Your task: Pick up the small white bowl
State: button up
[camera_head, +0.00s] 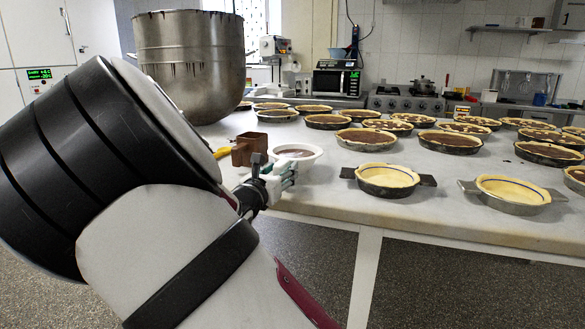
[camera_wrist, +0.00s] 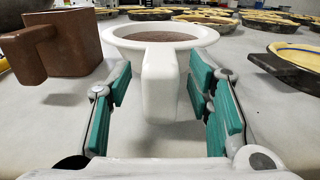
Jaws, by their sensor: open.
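The small white bowl (camera_wrist: 128,36) stands on the marble table (camera_wrist: 275,112), with brown contents inside and a thick white handle (camera_wrist: 160,85) facing my wrist. In the head view the white bowl (camera_head: 310,153) is at the table's near left part, partly hidden by my gripper. My gripper (camera_wrist: 163,98) is open, with one green-padded finger on each side of the handle. Clear gaps show between the pads and the handle, so it holds nothing. In the head view my gripper (camera_head: 283,178) is just in front of the bowl.
A brown box-shaped vessel with a handle (camera_wrist: 75,42) stands close left of the bowl. A big metal pot (camera_head: 190,60) is behind it. A pie tin with flat side tabs (camera_head: 386,180) and another tin (camera_head: 512,193) stand to the right. Several filled pies (camera_head: 450,141) cover the table behind.

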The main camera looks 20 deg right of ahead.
aim_at(280, 163)
jog(key=shift+c, duration=0.6)
grip_shut()
jog(key=shift+r, duration=0.2)
jog(key=shift+r+p, duration=0.4)
jog(key=shift+r, duration=0.25)
notch_tip(280, 163, up, 2)
jog(key=shift+r+p, duration=0.1)
jog(key=shift+p, duration=0.45)
jog(key=s+a+r+p, duration=0.1)
jog(key=s+a+p, duration=0.3)
jog(key=s, duration=1)
jog(key=shift+s+a, duration=0.35)
jog(key=shift+a, duration=0.85)
jog(key=shift+r, duration=0.1)
